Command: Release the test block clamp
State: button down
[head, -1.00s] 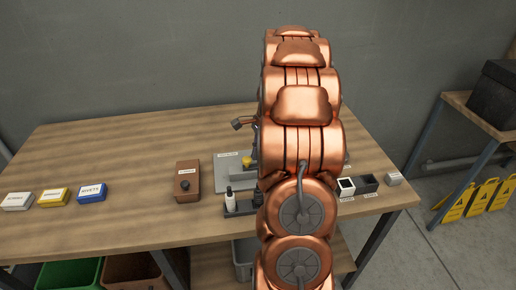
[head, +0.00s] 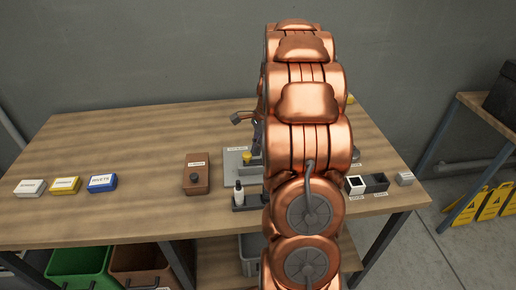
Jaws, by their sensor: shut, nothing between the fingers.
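A grey plate (head: 229,168) with a label at its back lies on the table, partly behind my arm. A yellow part (head: 247,157) stands on it. A dark grey handle-like part (head: 241,118) juts out left of my arm above the plate; I cannot tell for certain what it belongs to. The test block and most of the clamp are hidden behind my copper arm. My gripper is hidden behind the arm too, so its place relative to the clamp does not show.
The wooden table (head: 120,145) holds a brown box with a black knob (head: 196,177), a dark bottle rack (head: 250,205), and small white, yellow and blue boxes (head: 102,183) at left. Open small bins (head: 376,182) stand at right. Yellow signs (head: 490,203) stand on the floor.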

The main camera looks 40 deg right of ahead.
jog(key=p+v, duration=0.3)
jog(key=v, duration=0.6)
jog(key=shift+r, duration=0.45)
jog(key=shift+d, duration=0.1)
jog(key=s+a+r+n+g, duration=0.15)
jog(key=s+a+n, duration=0.35)
jog(key=a, duration=0.6)
jog(key=s+a+r+n+g, duration=0.1)
jog(key=s+a+r+n, duration=0.15)
jog(key=a+n, duration=0.6)
jog(key=s+a+f+n+h, duration=0.2)
jog(key=s+a+n, duration=0.6)
jog(key=s+a, duration=0.4)
jog(key=shift+s+f+n+h, duration=0.35)
jog(key=shift+s+f, duration=0.3)
jog(key=shift+s, duration=1.9)
